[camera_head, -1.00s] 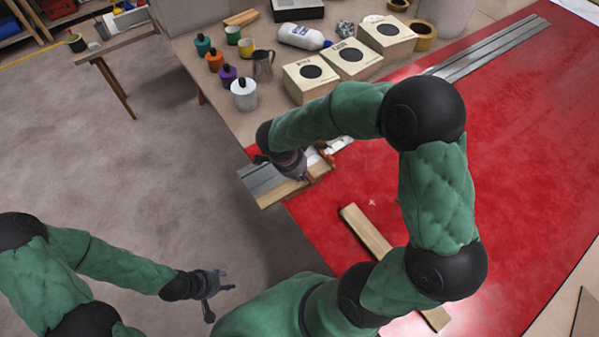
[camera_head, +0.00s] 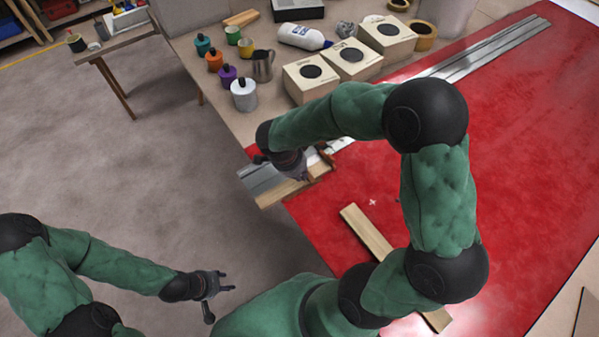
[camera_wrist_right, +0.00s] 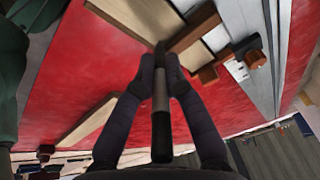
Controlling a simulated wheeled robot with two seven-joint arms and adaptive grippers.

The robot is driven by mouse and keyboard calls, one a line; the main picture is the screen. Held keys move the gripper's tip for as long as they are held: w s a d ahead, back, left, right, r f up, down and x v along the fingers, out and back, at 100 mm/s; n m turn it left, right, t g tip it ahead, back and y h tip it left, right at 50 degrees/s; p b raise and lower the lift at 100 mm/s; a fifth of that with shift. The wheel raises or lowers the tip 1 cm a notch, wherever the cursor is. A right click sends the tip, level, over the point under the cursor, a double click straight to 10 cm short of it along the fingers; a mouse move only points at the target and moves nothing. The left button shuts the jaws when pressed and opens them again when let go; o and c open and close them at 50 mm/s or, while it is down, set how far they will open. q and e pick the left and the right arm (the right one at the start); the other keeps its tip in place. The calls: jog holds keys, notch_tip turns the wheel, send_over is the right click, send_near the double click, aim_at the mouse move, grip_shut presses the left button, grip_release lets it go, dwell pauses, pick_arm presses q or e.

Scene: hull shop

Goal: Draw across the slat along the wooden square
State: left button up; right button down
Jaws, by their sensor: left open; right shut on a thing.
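My right gripper (camera_wrist_right: 160,75) is shut on a slim dark marking tool (camera_wrist_right: 161,125) with a grey band. Its tip is at the pale slat (camera_wrist_right: 130,15), beside the brown wooden square (camera_wrist_right: 192,30) lying across the slat; contact I cannot tell. In the head view the slat (camera_head: 283,192) lies at the red table's left edge, with my right gripper (camera_head: 298,174) above it. The square (camera_head: 322,166) shows partly behind the gripper, and the tool is hidden there. My left gripper (camera_head: 218,288) is open and empty over the floor, away from the table.
A loose wooden board (camera_head: 367,232) lies on the red tabletop (camera_head: 530,150), partly behind my right arm. A long metal rail (camera_head: 490,50) runs at the back.

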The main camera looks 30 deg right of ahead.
dwell(0.3)
jog(key=shift+w+b, duration=0.2)
jog(key=shift+b, duration=0.25)
jog(key=shift+w+b, duration=0.25)
jog(key=shift+b, duration=0.2)
jog(key=shift+w+b, duration=0.2)
jog(key=shift+b, duration=0.2)
jog(key=shift+w, duration=0.1)
jog(key=shift+w+b, duration=0.1)
jog(key=shift+b, duration=0.35)
jog(key=shift+w+a+b, duration=0.1)
jog(key=shift+w+b, duration=0.2)
jog(key=shift+b, duration=0.15)
